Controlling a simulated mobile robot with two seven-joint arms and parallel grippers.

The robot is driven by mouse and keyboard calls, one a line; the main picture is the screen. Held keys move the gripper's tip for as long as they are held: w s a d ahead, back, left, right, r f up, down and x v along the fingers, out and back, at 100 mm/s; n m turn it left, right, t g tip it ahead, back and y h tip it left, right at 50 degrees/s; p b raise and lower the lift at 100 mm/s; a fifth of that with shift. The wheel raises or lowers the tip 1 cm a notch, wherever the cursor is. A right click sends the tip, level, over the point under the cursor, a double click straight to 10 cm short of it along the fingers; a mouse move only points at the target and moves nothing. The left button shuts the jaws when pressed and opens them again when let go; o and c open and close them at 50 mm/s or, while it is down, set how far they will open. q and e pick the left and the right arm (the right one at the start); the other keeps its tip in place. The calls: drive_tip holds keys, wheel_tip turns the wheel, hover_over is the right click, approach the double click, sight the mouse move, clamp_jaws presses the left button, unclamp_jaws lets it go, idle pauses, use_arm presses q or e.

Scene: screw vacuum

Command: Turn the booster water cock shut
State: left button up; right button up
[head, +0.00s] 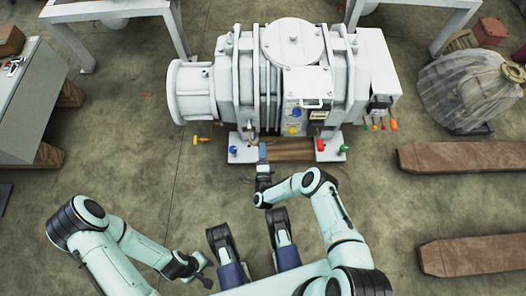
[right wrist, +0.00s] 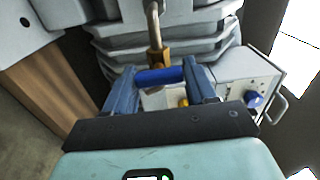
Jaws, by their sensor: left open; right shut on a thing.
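The water cock shows in the right wrist view as a brass valve body (right wrist: 158,56) under a curved metal pipe, with a blue handle (right wrist: 160,77) lying crosswise. My right gripper (right wrist: 162,72) is shut on the blue handle, one finger at each end. In the head view my right gripper (head: 263,153) is at the front of the white vacuum machine, low near its base. The cock is too small to make out there. My left gripper (head: 203,278) is open and empty over the floor at the lower left, well away from the machine.
The white vacuum machine (head: 247,75) stands ahead, with a red knob (head: 320,144) and a blue knob (head: 233,150) at its base. A grey cabinet (head: 32,100) is at left. Brown beams (head: 465,157) lie at right. The floor around my left gripper is clear.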

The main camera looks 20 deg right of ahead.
use_arm(q)
drive_tip(key=shift+s, duration=0.1)
use_arm(e)
drive_tip(key=shift+w+m, duration=0.1)
drive_tip(key=shift+m, duration=0.2)
drive_tip(key=o, duration=1)
drive_tip(key=shift+c, duration=0.2)
use_arm(q)
drive_tip(key=shift+s+a, duration=0.1)
